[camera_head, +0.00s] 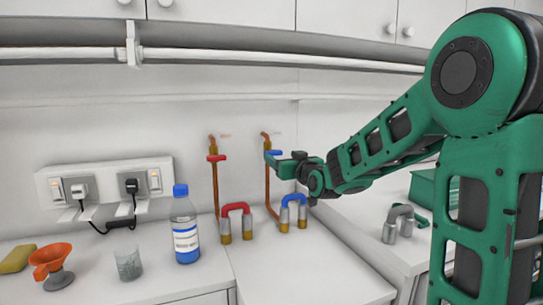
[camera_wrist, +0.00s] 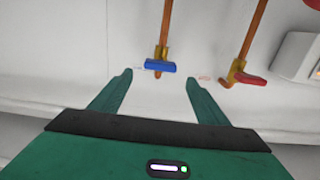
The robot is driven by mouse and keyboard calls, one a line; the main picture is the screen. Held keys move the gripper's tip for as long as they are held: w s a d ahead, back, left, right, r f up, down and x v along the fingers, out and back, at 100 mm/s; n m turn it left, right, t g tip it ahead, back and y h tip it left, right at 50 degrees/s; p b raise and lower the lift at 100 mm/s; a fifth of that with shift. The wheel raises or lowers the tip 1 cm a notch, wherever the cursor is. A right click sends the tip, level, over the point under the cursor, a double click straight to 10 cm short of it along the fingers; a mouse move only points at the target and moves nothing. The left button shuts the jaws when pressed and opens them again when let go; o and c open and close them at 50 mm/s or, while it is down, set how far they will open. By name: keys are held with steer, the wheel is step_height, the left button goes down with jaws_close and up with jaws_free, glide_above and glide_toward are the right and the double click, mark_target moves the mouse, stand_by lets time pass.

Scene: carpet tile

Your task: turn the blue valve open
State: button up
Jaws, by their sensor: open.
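The blue valve (camera_head: 273,153) has a small bar handle on a brass fitting, on a copper pipe against the white wall. In the wrist view the blue handle (camera_wrist: 160,67) lies crosswise to its pipe. My gripper (camera_head: 282,164) is close to the valve in the head view, overlapping part of the pipe. In the wrist view my gripper (camera_wrist: 159,79) is open, with nothing between its fingers. The handle appears in line with the gap, just beyond the fingertips. Contact is not visible.
A red valve (camera_head: 217,158) sits left of the blue one. Below are a red-arched fitting (camera_head: 235,208) and a blue-arched fitting (camera_head: 293,199). A bottle (camera_head: 185,230), a glass (camera_head: 128,264) and an orange funnel (camera_head: 52,262) stand on the left counter. Sockets with plugs (camera_head: 104,185) are on the wall.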

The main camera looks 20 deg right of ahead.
mark_target(275, 153)
steer(key=w, duration=0.8)
steer(key=shift+w, duration=0.15)
steer(key=shift+c, duration=0.4)
steer(key=c, duration=1)
